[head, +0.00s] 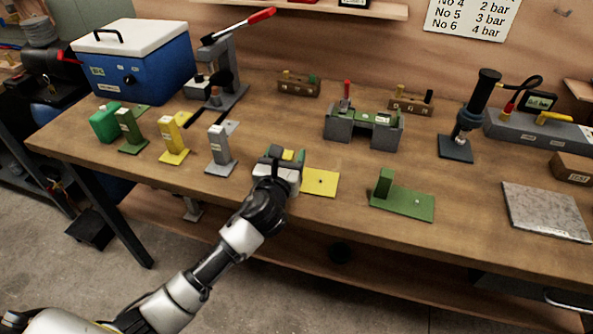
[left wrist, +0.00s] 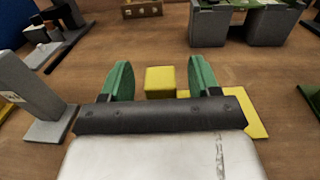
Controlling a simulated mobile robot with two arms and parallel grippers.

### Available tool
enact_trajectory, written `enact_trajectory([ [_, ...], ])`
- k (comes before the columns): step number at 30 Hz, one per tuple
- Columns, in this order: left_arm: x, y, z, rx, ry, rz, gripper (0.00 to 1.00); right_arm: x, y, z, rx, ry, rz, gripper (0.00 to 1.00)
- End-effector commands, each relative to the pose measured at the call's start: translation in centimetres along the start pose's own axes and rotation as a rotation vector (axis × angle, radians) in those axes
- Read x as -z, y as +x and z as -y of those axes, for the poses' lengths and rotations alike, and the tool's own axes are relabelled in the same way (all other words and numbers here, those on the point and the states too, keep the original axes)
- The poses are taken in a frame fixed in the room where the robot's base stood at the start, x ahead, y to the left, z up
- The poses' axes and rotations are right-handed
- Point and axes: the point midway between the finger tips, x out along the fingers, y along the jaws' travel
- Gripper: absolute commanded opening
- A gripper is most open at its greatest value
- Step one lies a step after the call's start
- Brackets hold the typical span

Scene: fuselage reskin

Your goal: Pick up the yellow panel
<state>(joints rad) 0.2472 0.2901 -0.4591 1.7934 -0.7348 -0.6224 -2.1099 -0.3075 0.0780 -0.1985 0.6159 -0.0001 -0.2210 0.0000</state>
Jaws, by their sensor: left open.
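A yellow panel (head: 321,182) lies flat near the front edge of the bench, with a raised yellow block (left wrist: 160,82) on it. My left gripper (head: 284,157) is over the block end of this panel. In the left wrist view, its green fingers (left wrist: 160,70) stand open on either side of the block, with a gap visible on both sides. The flat plate (left wrist: 247,112) sticks out to the right, partly hidden behind the gripper body. My right gripper is not in view.
Another yellow piece (head: 173,140) stands to the left, beside a grey upright (head: 219,152) and green ones (head: 128,133). A green panel (head: 402,200) lies to the right, and a grey fixture (head: 363,128) stands behind. A blue cooler (head: 140,65) is at the back left.

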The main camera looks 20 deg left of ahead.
Motion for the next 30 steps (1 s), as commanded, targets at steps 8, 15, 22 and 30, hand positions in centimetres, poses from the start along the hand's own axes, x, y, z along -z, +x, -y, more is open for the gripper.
enact_trajectory([
  [8,0.0,2.1,0.0,0.000,0.000,0.001,0.62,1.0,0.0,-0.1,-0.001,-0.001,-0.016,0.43],
  [15,0.0,2.1,0.0,0.001,0.000,0.001,0.49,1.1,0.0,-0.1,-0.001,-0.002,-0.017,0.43],
  [22,0.0,2.1,0.0,0.000,0.000,0.000,0.14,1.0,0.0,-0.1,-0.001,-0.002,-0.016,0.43],
  [30,-0.1,2.1,0.0,0.000,0.000,0.001,0.04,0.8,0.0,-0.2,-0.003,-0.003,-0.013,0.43],
])
